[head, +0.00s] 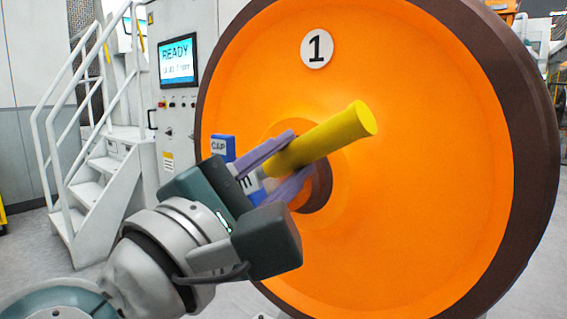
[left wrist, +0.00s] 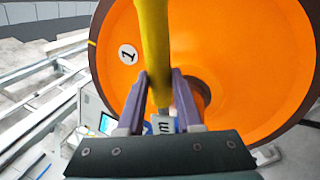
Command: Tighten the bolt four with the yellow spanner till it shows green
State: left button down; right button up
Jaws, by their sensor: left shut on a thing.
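My left gripper (head: 283,168) is shut on the yellow spanner (head: 325,138), whose round end points up and to the right in the head view. In the left wrist view the spanner (left wrist: 155,45) runs up from between the purple fingers (left wrist: 160,95). Behind it stands a large orange wheel (head: 430,150) with a dark rim and a round "1" label (head: 317,48). The wheel's hub is partly covered by the gripper and spanner. I see no bolt and no green indicator. My right gripper is not in view.
A blue block marked CAP (head: 222,147) shows behind the gripper. A control cabinet with a READY screen (head: 178,61) stands at the back left, beside white stairs (head: 105,175) with railings. Grey floor is open at the lower left.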

pick_arm(q)
jog(key=shift+w+d+r, duration=0.1)
jog(key=shift+w+d, duration=0.3)
jog(key=shift+w, duration=0.2)
dwell(0.4)
jog(key=f+m+b, duration=0.1)
jog(key=d+f+b, duration=0.1)
jog(key=shift+s+m+b, duration=0.35)
jog(key=shift+m+b, duration=0.05)
jog(key=shift+w+a+r+n+p, duration=0.2)
jog(key=shift+r+n+p, duration=0.2)
jog(key=shift+r+p, duration=0.35)
jog(key=shift+f, duration=0.35)
